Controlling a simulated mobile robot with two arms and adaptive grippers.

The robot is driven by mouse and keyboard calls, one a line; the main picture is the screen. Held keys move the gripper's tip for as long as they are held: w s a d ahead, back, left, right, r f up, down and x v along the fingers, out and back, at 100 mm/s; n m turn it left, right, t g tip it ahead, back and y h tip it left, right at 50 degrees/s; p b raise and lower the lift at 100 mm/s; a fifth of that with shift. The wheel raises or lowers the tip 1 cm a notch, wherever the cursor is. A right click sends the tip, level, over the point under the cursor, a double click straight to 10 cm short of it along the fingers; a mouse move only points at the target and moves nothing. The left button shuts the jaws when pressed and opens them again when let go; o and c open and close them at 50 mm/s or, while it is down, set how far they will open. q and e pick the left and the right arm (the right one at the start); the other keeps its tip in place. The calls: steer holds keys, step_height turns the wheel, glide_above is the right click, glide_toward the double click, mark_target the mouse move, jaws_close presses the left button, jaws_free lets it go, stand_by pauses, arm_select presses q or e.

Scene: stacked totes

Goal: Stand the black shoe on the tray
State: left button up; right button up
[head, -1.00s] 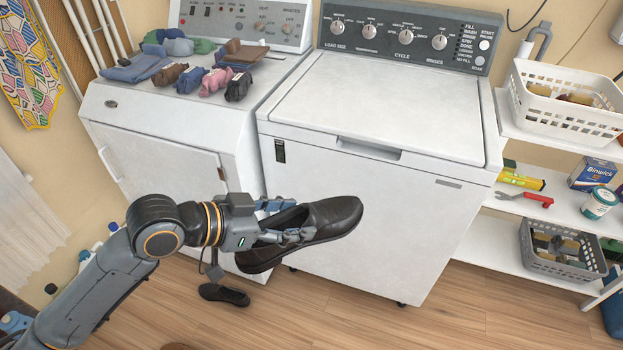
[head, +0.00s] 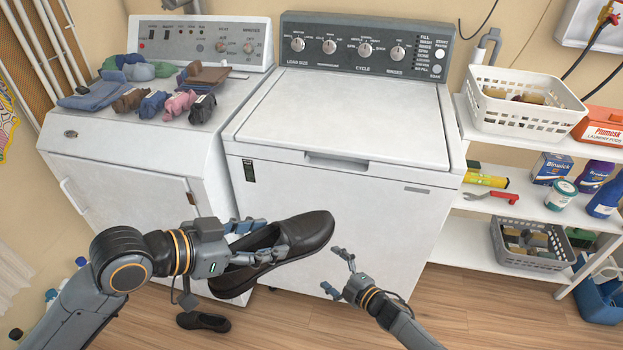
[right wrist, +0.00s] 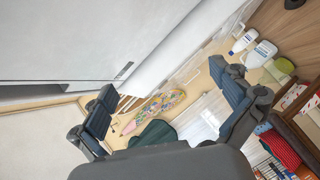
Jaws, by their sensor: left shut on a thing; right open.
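The black shoe (head: 304,236) is held in the air in front of the washer, tilted with its toe up to the right. My left gripper (head: 263,243) is shut on it near its opening. A second dark shoe (head: 203,321) lies on the floor below. My right gripper (head: 339,272) is open and empty, just right of the held shoe's toe and apart from it. Its two open fingers also show in the right wrist view (right wrist: 168,108), with nothing between them. I cannot make out a tray in these frames.
A white washer (head: 340,120) and a dryer (head: 130,165) stand behind the grippers. Folded and rolled clothes (head: 165,103) lie on the dryer; the washer lid is clear. At right, a white shelf (head: 480,245) holds a white basket (head: 525,112), a grey basket (head: 530,262), bottles and boxes.

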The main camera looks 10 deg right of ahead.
mark_target(277, 237)
steer(key=w+a+r+n+g+y, duration=0.25)
steer(key=a+r+n+y, duration=0.25)
steer(key=r+n, duration=0.55)
steer(key=w+a+r+n+g+y, duration=0.1)
steer(key=a+r+n+g+y, duration=0.5)
steer(key=r, duration=0.7)
steer(key=s+d+r+n+g+h, duration=0.1)
steer(key=s+r+n+g+h, duration=0.2)
steer(key=r+n, duration=0.2)
steer(key=s+d+r+n+g+h, duration=0.1)
steer(key=s+r+n+g+h, duration=0.2)
steer(key=n, duration=0.8)
steer(key=s+d+r+n+g+h, duration=0.1)
steer(key=s+r+n+g+h, duration=0.2)
steer(key=r+n, duration=0.4)
steer(key=shift+s+d+r+n+g+h, duration=0.2)
steer(key=shift+d+n+g+h, duration=0.2)
steer(key=shift+n+h, duration=0.45)
steer(key=shift+s+d+r+n+h, duration=0.15)
steer(key=shift+s+d+n+h, duration=0.15)
steer(key=shift+h, duration=0.35)
steer(key=x, duration=1.1)
steer(key=shift+s+a+f, duration=0.15)
steer(key=shift+a+f, duration=0.05)
steer(key=shift+c, duration=0.4)
